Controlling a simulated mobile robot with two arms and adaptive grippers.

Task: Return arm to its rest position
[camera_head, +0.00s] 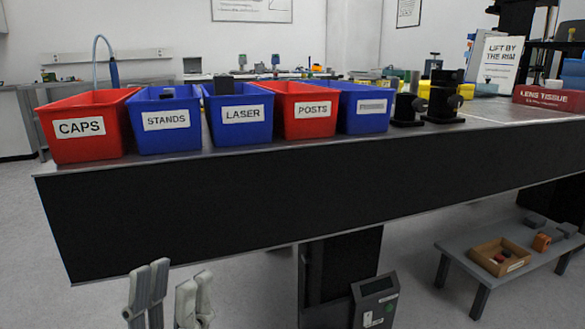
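My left gripper (172,275) shows at the bottom edge, left of the middle, in the head view. Its pale grey fingers point up and stand apart, with a clear gap and nothing between them. It is low in front of the bench's dark front panel, below the tabletop edge. The rest of the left arm is out of the frame. My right gripper is not in view.
A long bench (250,205) crosses the view. Bins stand on it, including a red caps bin (110,142) and a blue laser bin (232,132). Black mounts (445,105) stand to their right. A low grey table (462,256) holds a wooden tray. Floor shows left.

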